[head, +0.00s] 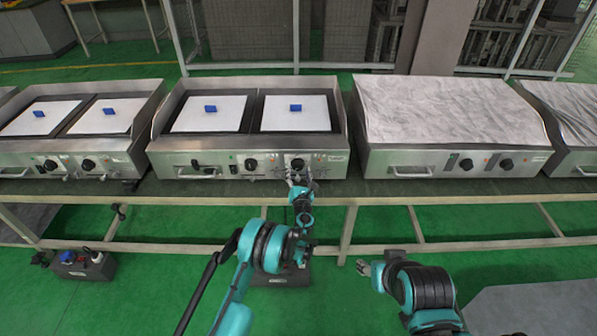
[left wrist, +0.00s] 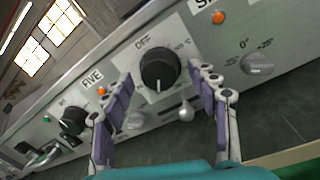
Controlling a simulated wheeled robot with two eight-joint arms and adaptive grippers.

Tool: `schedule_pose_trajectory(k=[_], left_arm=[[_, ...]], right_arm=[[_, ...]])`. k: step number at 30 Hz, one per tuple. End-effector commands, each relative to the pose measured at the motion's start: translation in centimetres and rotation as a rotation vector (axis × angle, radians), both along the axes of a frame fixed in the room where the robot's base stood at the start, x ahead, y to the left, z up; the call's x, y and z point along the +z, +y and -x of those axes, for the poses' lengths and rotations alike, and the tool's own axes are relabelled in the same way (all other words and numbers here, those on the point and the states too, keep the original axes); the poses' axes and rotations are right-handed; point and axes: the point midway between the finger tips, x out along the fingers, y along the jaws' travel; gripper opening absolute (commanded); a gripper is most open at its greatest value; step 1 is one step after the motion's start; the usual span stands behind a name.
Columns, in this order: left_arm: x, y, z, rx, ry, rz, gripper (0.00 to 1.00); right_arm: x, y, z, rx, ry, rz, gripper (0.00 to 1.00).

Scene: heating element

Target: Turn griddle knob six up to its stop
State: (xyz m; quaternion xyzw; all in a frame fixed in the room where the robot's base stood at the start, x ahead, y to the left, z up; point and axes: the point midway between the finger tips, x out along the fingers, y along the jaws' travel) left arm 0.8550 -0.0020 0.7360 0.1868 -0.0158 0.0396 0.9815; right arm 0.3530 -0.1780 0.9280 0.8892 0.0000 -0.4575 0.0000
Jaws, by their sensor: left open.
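A black round knob (left wrist: 160,66) sits on the steel griddle front, under the word OFF. A pale mark shows at its lower edge in the left wrist view. It lies between a label FIVE (left wrist: 92,78) and a partly cut-off label starting with S (left wrist: 204,4). The knob also shows in the head view (head: 297,163). My left gripper (head: 299,185) is in front of it. In the left wrist view its open fingers (left wrist: 160,78) are on either side of the knob, with visible gaps. My right gripper (head: 366,268) is low, away from the griddles; its opening is unclear.
Another black knob (left wrist: 72,120) is to the left, and a small grey knob (left wrist: 257,63) with degree marks to the right. Orange lamps (left wrist: 218,18) are on the panel. More griddles (head: 450,130) stand along the bench; its rail (head: 450,240) runs below.

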Motion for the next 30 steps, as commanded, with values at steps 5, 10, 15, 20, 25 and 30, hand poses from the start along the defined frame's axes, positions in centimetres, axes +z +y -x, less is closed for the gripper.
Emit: schedule_pose_trajectory(k=[5, 10, 15, 20, 25, 30], left_arm=[[-0.1, -0.3, 2.8, -0.001, 0.0, 0.001, 0.59], [-0.3, -0.5, 5.6, -0.002, 0.001, 0.001, 0.59], [-0.3, -0.6, 7.0, -0.001, 0.0, 0.0, 0.59], [-0.3, -0.6, 7.1, 0.0, 0.0, 0.0, 0.59], [-0.3, -0.5, 7.1, -0.001, 0.0, 0.0, 0.59], [-0.3, -0.5, 7.1, 0.0, 0.001, 0.003, 0.59]], right_arm=[[0.0, 0.0, 0.0, 0.0, 0.0, 0.0, 0.47], [0.0, 0.0, 0.0, 0.0, 0.0, 0.0, 0.47], [0.0, 0.0, 0.0, 0.0, 0.0, 0.0, 0.47], [0.0, 0.0, 0.0, 0.0, 0.0, 0.0, 0.47], [0.0, 0.0, 0.0, 0.0, 0.0, 0.0, 0.47], [0.0, 0.0, 0.0, 0.0, 0.0, 0.0, 0.47]])
